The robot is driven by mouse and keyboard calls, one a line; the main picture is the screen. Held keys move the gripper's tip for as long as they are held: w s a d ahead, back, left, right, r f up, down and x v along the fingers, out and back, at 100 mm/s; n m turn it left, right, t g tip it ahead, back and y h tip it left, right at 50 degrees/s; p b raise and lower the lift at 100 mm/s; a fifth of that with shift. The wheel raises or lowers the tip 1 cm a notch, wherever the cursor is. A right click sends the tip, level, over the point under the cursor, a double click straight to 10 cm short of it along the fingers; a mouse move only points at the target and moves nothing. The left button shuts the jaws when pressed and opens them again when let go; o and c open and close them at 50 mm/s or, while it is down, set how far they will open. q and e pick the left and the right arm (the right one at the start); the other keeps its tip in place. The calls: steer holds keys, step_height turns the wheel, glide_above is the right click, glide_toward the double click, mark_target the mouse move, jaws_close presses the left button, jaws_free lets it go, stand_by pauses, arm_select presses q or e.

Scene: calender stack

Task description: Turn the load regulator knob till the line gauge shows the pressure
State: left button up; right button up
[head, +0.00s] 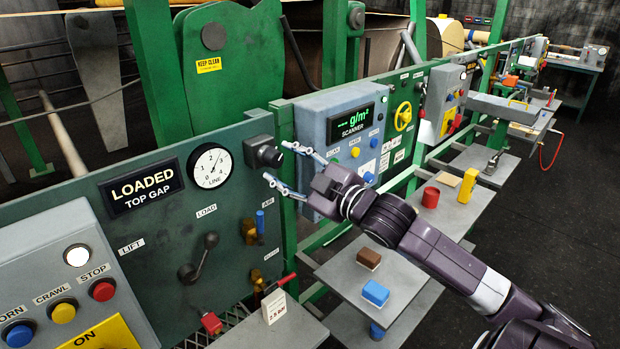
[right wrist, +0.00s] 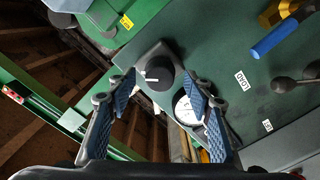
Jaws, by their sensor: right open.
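The black regulator knob (head: 263,152) sits on the green panel, right of the round white line gauge (head: 211,166). The gauge's thin needle is too small to read exactly. A white card (head: 274,306) on the shelf below appears to give a bar value; its digits are hard to read. My right gripper (head: 279,165) is open and empty, its fingers pointing at the knob from the right. In the right wrist view, the knob (right wrist: 157,72) with a white mark shows between the open fingertips, apparently untouched. The gauge (right wrist: 186,109) is partly hidden by a finger. My left gripper is not in view.
A LOADED sign (head: 142,188) is left of the gauge, and a load lever (head: 200,258) below it. Shelves with a brown block (head: 369,258) and blue block (head: 376,292) lie under my right arm.

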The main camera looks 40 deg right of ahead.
steer(key=s, duration=0.8)
steer(key=shift+s+d, duration=0.3)
steer(key=shift+s, duration=0.1)
